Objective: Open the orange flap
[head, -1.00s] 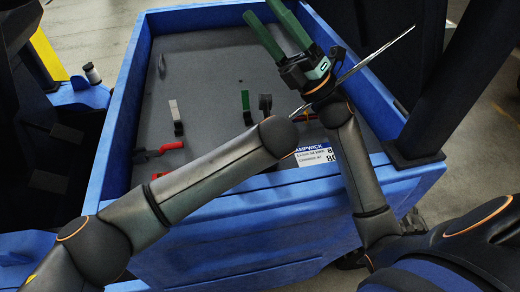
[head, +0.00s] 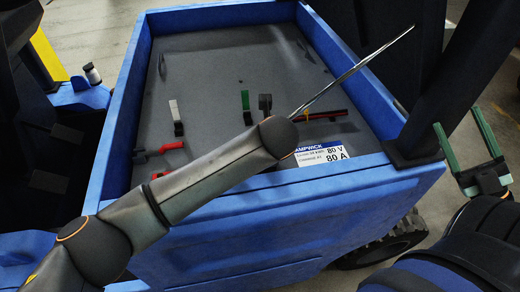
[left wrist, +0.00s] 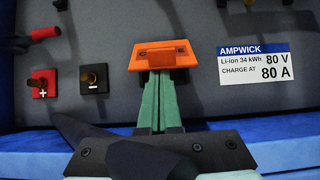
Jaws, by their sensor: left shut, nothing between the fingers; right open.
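The orange flap (left wrist: 165,56) shows in the left wrist view, on the grey panel left of a white label. It has a recessed lip with partly hidden lettering. My left gripper (left wrist: 158,76) is shut and empty, its green fingertips at the flap's lower edge; I cannot tell whether they touch it. My right gripper (head: 456,116) is open and empty, outside the blue body on the right.
The blue-walled bay (head: 118,110) holds a grey panel with red, green and grey levers. The AMPWICK label (head: 320,154) is near its front edge. A thin metal rod (head: 360,66) slants above the bay. A dark post (head: 440,105) stands between my right gripper and the bay.

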